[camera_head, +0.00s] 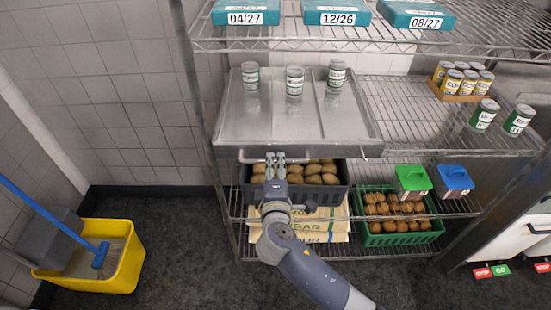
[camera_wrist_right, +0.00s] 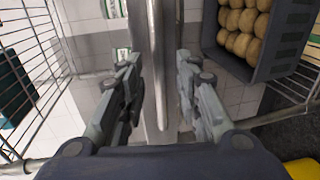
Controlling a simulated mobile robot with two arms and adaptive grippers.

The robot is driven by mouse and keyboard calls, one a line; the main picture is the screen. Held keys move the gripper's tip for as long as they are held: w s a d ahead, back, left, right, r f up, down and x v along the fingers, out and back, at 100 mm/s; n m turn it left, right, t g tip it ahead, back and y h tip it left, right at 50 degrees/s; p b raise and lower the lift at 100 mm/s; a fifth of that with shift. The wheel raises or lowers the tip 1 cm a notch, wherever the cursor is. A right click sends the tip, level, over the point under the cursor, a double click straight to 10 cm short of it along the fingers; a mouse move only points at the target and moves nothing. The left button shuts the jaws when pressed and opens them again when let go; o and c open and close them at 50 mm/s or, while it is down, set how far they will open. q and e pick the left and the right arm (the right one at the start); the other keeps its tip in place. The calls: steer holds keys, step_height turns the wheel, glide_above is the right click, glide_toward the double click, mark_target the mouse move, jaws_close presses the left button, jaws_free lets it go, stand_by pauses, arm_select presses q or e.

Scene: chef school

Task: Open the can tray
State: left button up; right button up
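The can tray (camera_head: 290,125) is a grey metal tray on the middle shelf, with raised dividers and a bar handle (camera_head: 248,159) along its front. Three green-and-white cans stand on it: a left can (camera_head: 250,77), a middle can (camera_head: 294,84) and a right can (camera_head: 337,75). My right gripper (camera_head: 275,158) is at the left part of the handle. In the right wrist view, the handle bar (camera_wrist_right: 157,60) runs between the two spread fingers of the gripper (camera_wrist_right: 160,82), with a gap visible on each side. My left gripper is not in view.
Below the tray sit a dark crate of potatoes (camera_head: 335,192) and sugar sacks (camera_head: 325,222). A green crate (camera_head: 402,238) stands to the right. More cans (camera_head: 485,115) stand on the shelf at right. A yellow mop bucket (camera_head: 120,270) is on the floor at left.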

mark_target(276, 161)
steer(key=shift+w+f, duration=0.15)
steer(key=shift+w, duration=0.6)
steer(key=shift+w+f, duration=0.15)
steer(key=shift+w, duration=0.6)
jaws_close()
